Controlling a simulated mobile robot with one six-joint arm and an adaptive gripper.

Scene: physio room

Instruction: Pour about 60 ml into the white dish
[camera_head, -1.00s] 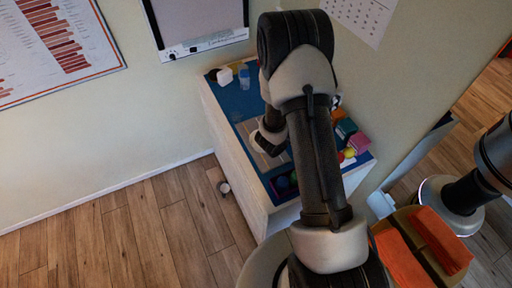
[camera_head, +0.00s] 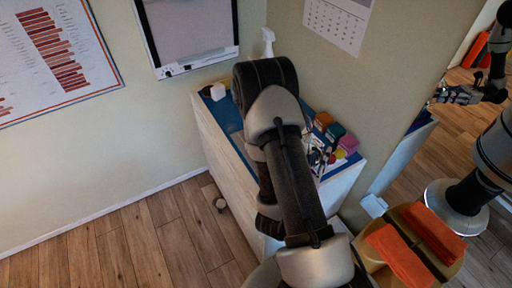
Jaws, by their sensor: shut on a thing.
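I cannot make out the white dish; my arm covers much of the blue-topped cabinet (camera_head: 226,113). My gripper is hidden behind my own arm links, so neither its jaws nor anything in them shows directly. A grey, hand-like shape shows small at the right edge, perhaps a reflection, too unclear to read. No pouring is visible.
A small white container (camera_head: 217,91) stands at the cabinet's back left, and a white spray bottle (camera_head: 268,42) at the back. Coloured boxes (camera_head: 335,131) stand at the right. Orange cloths (camera_head: 400,256) lie at lower right. The wooden floor at left is mostly clear.

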